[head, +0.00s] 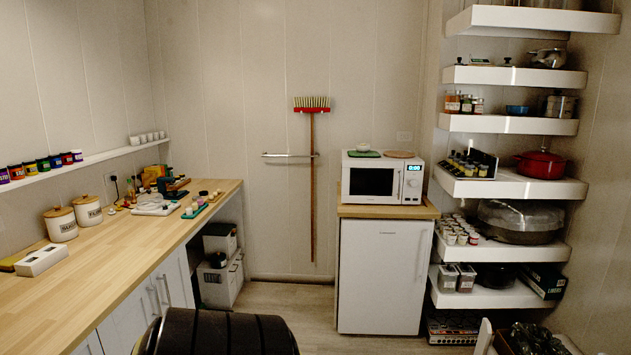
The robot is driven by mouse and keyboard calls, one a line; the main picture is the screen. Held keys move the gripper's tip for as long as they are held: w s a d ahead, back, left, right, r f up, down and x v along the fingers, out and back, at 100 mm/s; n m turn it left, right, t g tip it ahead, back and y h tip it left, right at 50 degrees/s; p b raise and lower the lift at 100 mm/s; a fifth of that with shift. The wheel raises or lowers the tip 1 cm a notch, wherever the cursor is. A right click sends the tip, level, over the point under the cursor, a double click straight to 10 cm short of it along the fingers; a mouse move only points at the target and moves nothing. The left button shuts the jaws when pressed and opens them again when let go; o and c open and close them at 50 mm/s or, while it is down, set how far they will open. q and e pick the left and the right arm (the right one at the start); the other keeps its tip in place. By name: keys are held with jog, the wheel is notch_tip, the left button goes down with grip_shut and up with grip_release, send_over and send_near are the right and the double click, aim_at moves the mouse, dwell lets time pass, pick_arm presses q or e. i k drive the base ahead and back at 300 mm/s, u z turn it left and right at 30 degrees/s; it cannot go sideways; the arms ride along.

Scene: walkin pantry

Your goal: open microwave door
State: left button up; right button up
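The white microwave (414,167) stands on the wooden top of a small white fridge, right of the middle in the head view. Its front faces me and its door (371,182), with a dark window, looks shut. An upright white handle (399,184) is at the right edge of the door. A lit clock display and a control panel are to the right of it. A small bowl and two flat round things lie on top of the microwave. Neither of my grippers is in view.
The small fridge (381,270) stands below the microwave. Laden white shelves (514,187) rise close on the right. A long wooden counter (110,265) runs along the left. A broom (312,180) hangs on the back wall. Open floor (285,297) lies between counter and fridge.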

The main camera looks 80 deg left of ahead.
aim_at(369, 181)
jog(key=u, duration=1.3)
jog(key=i, duration=1.3)
jog(key=u, duration=0.8)
